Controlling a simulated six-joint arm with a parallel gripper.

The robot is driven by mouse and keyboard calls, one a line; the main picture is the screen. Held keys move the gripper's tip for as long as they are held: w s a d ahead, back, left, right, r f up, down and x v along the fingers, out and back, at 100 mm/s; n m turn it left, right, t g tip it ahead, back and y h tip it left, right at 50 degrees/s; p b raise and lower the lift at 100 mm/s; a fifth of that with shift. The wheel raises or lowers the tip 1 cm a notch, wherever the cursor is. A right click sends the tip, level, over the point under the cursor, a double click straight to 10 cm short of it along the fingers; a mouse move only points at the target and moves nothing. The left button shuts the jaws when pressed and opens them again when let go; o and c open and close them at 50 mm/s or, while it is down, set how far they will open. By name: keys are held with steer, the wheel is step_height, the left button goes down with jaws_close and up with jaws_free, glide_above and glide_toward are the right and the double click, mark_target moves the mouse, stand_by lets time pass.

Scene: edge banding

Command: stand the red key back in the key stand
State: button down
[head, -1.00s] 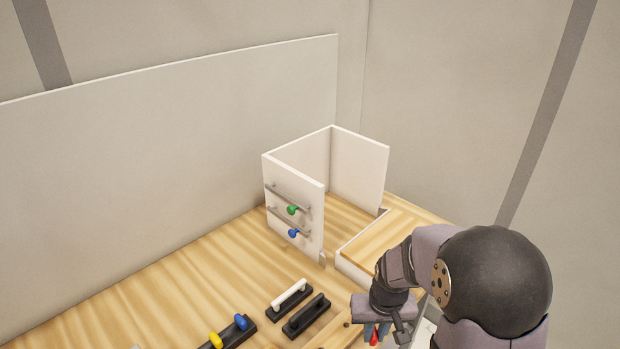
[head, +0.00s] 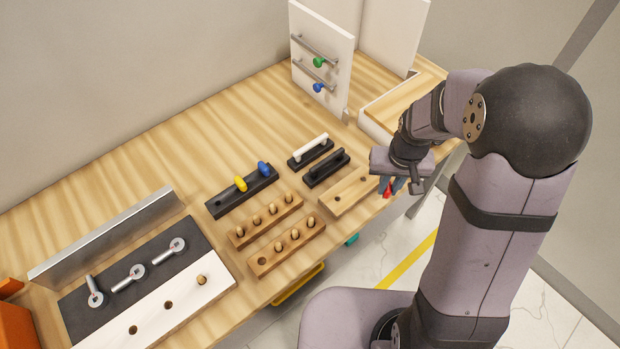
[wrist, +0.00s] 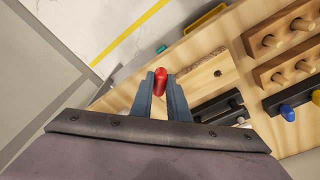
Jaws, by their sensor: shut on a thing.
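The red key (head: 387,191) is in my gripper (head: 392,186), held above the table's front right edge. In the wrist view the red key (wrist: 160,80) sits between the two blue-grey fingertips, which are shut on it. Only its rounded red end shows clearly. The key stand (head: 216,208) is a long black block in the middle of the table, to the left of my gripper. It holds a yellow key (head: 240,184) and a blue key (head: 264,169) upright. Its left end has an empty hole. The stand shows partly at the right of the wrist view (wrist: 272,103).
Two wooden peg racks (head: 240,236) stand in front of the stand. A white panel (head: 325,50) with bars stands behind. Bare table lies behind the stand.

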steer(key=w+a, duration=0.1)
steer(key=a, duration=0.2)
steer(key=w+a+r+n, duration=0.1)
steer(key=a, duration=0.2)
steer(key=w+a+n, duration=0.1)
steer(key=a, duration=0.3)
steer(key=shift+w+r+p, duration=0.15)
steer(key=shift+w+p, duration=0.2)
steer(key=s+a+r+n+p, duration=0.1)
steer(key=s+a+n, duration=0.2)
steer(key=a, duration=1.3)
steer(key=s+a+r+n+y, duration=0.1)
steer(key=s+a+n, duration=0.3)
steer(key=a, duration=1.2)
steer(key=shift+s+a+r+p, duration=0.35)
steer(key=shift+s+r, duration=0.3)
steer(key=shift+s, duration=0.15)
steer(key=shift+f, duration=0.1)
steer(key=shift+f+b, duration=1.85)
steer(key=shift+f, duration=0.6)
steer(key=shift+d+f+b, duration=0.1)
steer(key=shift+f+b, duration=0.5)
steer(key=shift+f, duration=0.7)
